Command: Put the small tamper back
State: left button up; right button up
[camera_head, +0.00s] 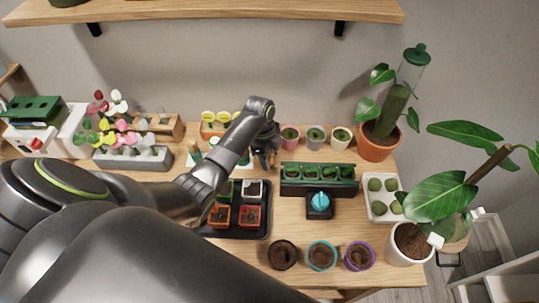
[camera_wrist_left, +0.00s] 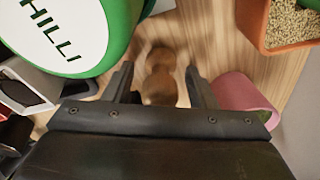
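A small brown wooden piece with a rounded end, which looks like the small tamper (camera_wrist_left: 160,75), stands on the wooden table in the left wrist view. My left gripper (camera_wrist_left: 160,90) has its two fingers apart, one on each side of the piece, with a gap showing on both sides. In the head view my left gripper (camera_head: 265,160) points down at the table behind the black tray, left of the pink pot. The tamper cannot be made out there, hidden by the gripper. My right gripper is not in view.
A green thing with a white CHILLI label (camera_wrist_left: 55,30) is close on the left. A pink pot (camera_wrist_left: 240,95) and a terracotta box of grains (camera_wrist_left: 285,25) are close on the right. A black tray (camera_head: 262,222) and dark green planter (camera_head: 318,190) stand in front of the gripper.

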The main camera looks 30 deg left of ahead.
pick_arm(q)
jog(key=shift+r, duration=0.1)
jog(key=r, duration=0.3)
jog(key=a+r+b, duration=0.1)
jog(key=r, duration=0.6)
jog(key=shift+a+r, duration=0.35)
jog(key=shift+r, duration=0.05)
jog(key=shift+a+r, duration=0.1)
jog(key=shift+r, duration=0.55)
